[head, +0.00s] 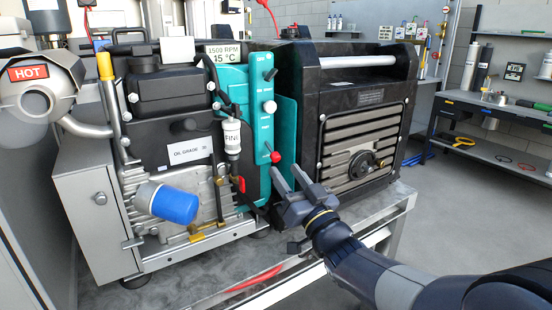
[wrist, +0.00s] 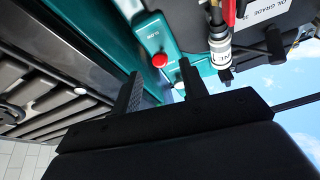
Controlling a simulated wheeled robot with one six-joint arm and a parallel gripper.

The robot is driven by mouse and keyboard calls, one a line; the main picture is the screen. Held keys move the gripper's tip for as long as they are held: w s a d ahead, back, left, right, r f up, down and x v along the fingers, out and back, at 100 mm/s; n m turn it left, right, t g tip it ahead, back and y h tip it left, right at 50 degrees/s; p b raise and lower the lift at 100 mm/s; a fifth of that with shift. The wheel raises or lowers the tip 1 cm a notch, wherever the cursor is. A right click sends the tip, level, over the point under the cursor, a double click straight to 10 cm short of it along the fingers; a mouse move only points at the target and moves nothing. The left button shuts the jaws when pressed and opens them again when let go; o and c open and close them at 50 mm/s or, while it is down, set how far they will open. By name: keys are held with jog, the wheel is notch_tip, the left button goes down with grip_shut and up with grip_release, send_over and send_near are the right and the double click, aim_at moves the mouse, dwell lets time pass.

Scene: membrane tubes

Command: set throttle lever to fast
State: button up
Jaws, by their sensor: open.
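The throttle lever is most likely the one with the red ball knob (head: 276,157) low on the teal panel (head: 260,80) of the engine. In the wrist view the red knob (wrist: 160,60) sits beside the word SLOW. My gripper (head: 286,171) is open and empty, just below and in front of the red knob. In the wrist view its two fingertips (wrist: 160,74) point towards the panel, with the red knob seen between them; I see no contact. The lever's stem is mostly hidden behind the knob.
A lever with a white knob (head: 269,106) and a black knob (head: 271,74) sit higher on the panel. A hose filter (head: 232,138) and a red valve handle (head: 240,183) are close on the left. A black generator housing (head: 360,115) stands close on the right.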

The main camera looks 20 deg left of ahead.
aim_at(277, 160)
jog(key=x, duration=0.6)
jog(key=shift+s+d, duration=0.1)
grip_shut()
dwell(0.3)
